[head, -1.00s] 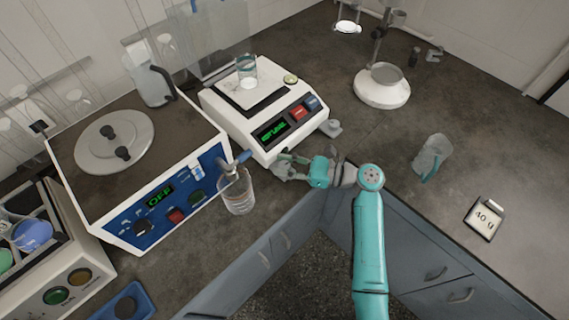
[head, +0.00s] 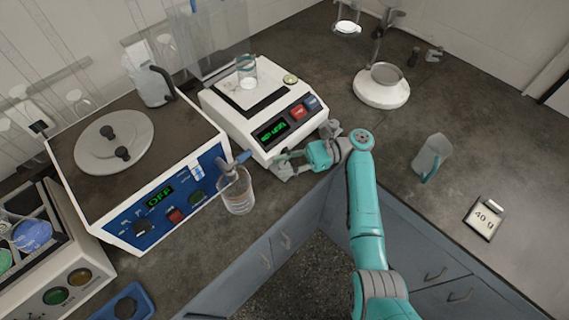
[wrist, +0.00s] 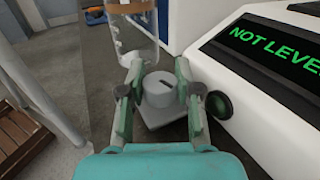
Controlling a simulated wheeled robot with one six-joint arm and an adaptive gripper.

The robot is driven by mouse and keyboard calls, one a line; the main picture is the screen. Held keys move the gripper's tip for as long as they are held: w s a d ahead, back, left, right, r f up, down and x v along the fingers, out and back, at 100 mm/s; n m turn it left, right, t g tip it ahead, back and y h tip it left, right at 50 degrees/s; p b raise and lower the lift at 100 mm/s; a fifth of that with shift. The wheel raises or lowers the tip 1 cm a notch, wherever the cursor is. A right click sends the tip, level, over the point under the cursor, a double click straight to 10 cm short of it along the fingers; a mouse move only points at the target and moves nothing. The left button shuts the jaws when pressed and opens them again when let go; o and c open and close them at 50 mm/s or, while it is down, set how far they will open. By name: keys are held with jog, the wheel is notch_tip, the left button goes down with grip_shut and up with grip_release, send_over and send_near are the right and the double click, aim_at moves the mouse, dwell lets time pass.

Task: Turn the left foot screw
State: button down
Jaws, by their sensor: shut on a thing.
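The white balance (head: 262,100) stands on the bench; its green display reads NOT LEVEL in the wrist view (wrist: 268,42). A round yellow-green spot (head: 290,79), looking like a bubble level, is on its top. The left foot screw (wrist: 160,90), a grey knob with a dark slot on a grey foot, is by the balance's front left corner. My gripper (wrist: 158,93) is shut on the knob, one finger on each side. In the head view my gripper (head: 284,163) is low at that corner and largely hides the screw.
A clear beaker (head: 237,192) hangs close to my gripper's left, beside the blue-fronted device (head: 150,205). A beaker (head: 247,70) stands on the balance pan. A jug (head: 433,157) and a 40 g card (head: 484,218) are on the right. The bench's front edge is close.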

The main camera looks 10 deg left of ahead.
dwell(0.3)
jog(key=c, duration=0.8)
grip_release()
jog(key=shift+o, duration=0.2)
